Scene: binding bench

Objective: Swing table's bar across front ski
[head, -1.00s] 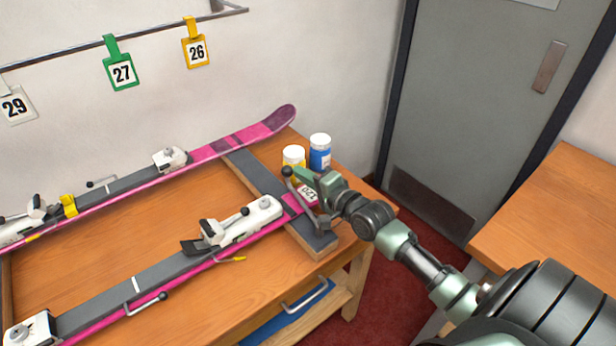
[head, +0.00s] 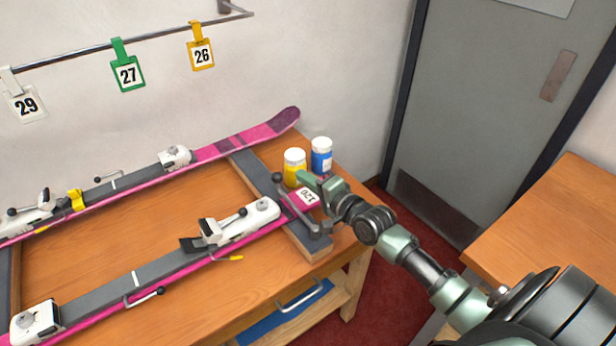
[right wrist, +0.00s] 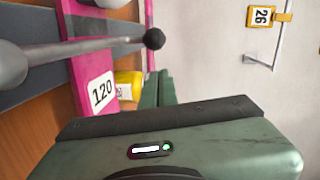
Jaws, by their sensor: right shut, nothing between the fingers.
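The pink front ski (head: 215,248) lies along the near side of the wooden table (head: 95,258), with a "120" label near its right end. The table's bar (head: 292,199) is a thin grey rod with a dark ball knob. It runs from a post at the table's near edge over the front ski, and its knob is past the ski's far edge. The right wrist view also shows the bar (right wrist: 95,47) crossing the pink ski (right wrist: 77,65). My right gripper (head: 304,181) is shut and empty, just right of the bar near the label. I cannot tell whether they touch. My left gripper is out of view.
A yellow jar (head: 294,168) and a blue jar (head: 321,157) with white lids stand just behind my right gripper. The rear ski (head: 230,146) lies along the wall. Numbered tags hang from a rail (head: 150,38). Another table (head: 560,215) stands at right.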

